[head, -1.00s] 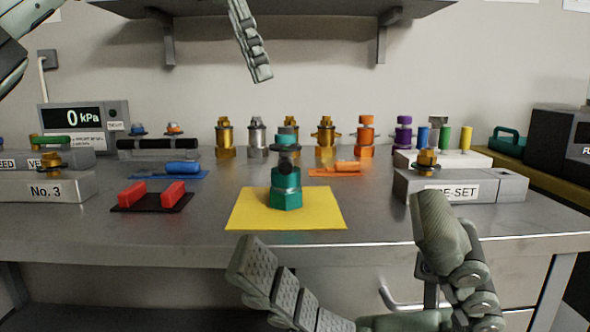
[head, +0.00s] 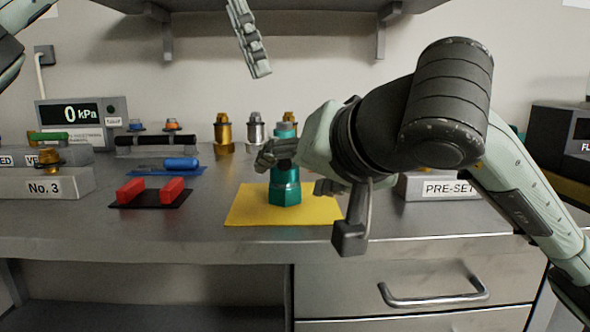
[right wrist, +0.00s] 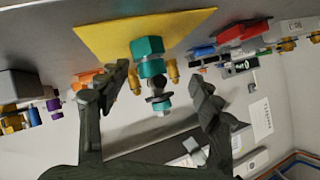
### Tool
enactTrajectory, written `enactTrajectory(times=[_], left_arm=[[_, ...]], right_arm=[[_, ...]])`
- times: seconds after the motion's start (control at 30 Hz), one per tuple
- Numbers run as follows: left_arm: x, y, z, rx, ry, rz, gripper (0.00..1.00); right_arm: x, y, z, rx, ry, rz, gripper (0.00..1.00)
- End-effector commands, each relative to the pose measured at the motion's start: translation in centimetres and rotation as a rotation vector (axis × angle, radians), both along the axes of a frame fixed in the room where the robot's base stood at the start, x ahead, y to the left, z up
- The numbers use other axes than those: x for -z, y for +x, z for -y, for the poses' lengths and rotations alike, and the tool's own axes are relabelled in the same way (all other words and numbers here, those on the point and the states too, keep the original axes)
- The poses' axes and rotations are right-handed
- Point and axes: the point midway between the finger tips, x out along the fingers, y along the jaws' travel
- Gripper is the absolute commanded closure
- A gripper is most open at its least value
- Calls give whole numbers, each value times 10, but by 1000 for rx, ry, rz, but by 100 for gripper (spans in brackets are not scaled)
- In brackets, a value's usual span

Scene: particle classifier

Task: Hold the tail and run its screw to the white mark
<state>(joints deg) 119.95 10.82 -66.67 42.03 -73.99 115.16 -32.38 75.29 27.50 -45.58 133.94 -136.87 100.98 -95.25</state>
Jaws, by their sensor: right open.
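A teal fitting (head: 286,186) with a hexagonal base stands upright on a yellow mat (head: 245,207). Its top is grey, with a dark collar below that; the collar is partly hidden by my right gripper in the head view. My right gripper (head: 300,172) is open around the fitting's upper part. In the right wrist view the teal fitting (right wrist: 151,68) appears upside down between the open fingers (right wrist: 160,85), with a dark collar and grey end. I cannot make out a white mark on it. My left gripper (head: 250,40) hangs high at the top; only one finger shows clearly.
A block labelled No. 3 (head: 45,184), a black pad with red blocks (head: 131,191) and a blue-handled tool (head: 180,164) lie left. Brass and silver fittings (head: 224,133) stand behind. A PRE-SET block (head: 440,188) is partly hidden behind my right arm.

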Motion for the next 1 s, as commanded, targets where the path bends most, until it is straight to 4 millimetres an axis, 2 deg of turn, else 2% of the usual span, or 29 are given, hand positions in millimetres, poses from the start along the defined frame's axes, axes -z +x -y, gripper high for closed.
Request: enactTrajectory(times=[0.1,0.3,0.47,0.8,1.0], left_arm=[[0,0,0,0,0,0,66],[0,0,0,0,0,0,66],[0,0,0,0,0,0,66],[0,0,0,0,0,0,66],[0,0,0,0,0,0,66]], right_arm=[[-11,12,8,38,-228,192,35],[-3,16,0,14,-391,288,35],[3,27,-4,7,-410,295,35],[19,74,-14,5,-406,292,35],[22,87,-16,5,-406,296,35]])
